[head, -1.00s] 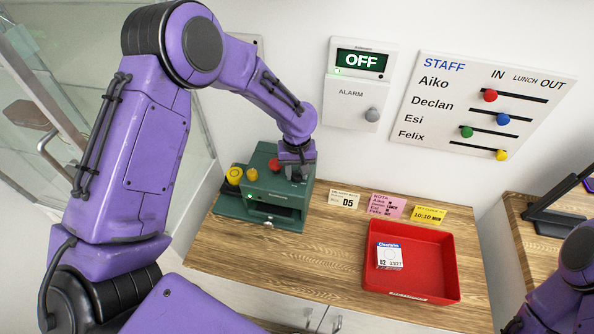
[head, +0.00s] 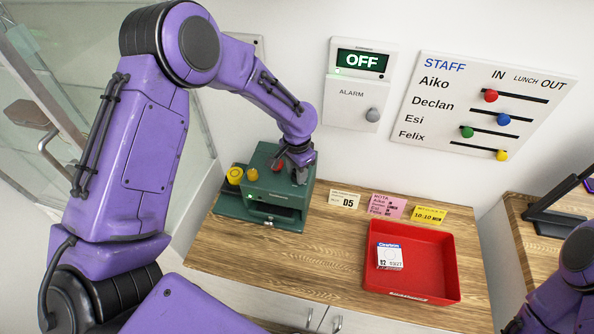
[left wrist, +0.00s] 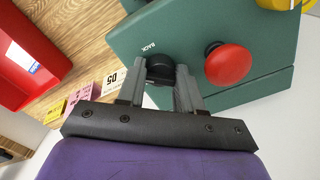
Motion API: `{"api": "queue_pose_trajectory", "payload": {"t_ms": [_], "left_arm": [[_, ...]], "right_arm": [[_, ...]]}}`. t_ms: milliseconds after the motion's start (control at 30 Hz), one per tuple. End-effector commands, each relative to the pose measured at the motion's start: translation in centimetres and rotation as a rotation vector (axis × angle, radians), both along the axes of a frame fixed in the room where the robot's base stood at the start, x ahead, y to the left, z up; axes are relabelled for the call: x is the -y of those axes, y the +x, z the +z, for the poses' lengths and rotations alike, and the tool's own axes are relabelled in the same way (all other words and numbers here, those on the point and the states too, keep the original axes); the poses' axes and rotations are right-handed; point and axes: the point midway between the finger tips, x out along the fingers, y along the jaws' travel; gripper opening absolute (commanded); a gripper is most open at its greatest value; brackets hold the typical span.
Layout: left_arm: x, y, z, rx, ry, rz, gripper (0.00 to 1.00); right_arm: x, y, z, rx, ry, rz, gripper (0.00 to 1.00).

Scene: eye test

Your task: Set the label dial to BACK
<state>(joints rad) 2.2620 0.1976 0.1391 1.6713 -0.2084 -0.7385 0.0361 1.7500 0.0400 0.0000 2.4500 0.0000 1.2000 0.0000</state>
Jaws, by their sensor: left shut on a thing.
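The green label machine (head: 262,183) stands at the back left of the wooden counter. Its black dial (left wrist: 160,66) shows in the left wrist view on the green top, beside a red button (left wrist: 228,65). The word BACK (left wrist: 149,47) is printed by the dial. My left gripper (left wrist: 160,74) is shut on the dial, one finger on each side. In the head view my left gripper (head: 299,174) is at the machine's top right and hides the dial. I cannot make out a pointer on the dial. My right gripper is out of view.
Yellow round parts (head: 235,175) are at the machine's left. Three note cards, white (head: 344,199), pink (head: 387,206) and yellow (head: 428,215), stand to its right. A red tray (head: 430,268) holds a white box (head: 390,257). An alarm panel reading OFF (head: 359,85) and a staff board (head: 480,105) are on the wall.

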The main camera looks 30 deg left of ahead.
Motion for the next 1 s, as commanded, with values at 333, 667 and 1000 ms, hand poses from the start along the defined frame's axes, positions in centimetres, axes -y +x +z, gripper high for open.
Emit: {"api": "queue_pose_trajectory", "payload": {"t_ms": [333,667,1000], "left_arm": [[0.07,0.03,0.00,0.001,-0.001,-0.326,0.05],[0.10,0.02,-0.02,0.001,-0.001,-0.613,0.05],[0.11,0.00,-0.03,0.001,-0.001,-0.801,0.05]], "right_arm": [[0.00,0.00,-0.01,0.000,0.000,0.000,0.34],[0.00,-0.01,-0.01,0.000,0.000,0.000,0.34],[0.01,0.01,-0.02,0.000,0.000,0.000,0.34]]}}
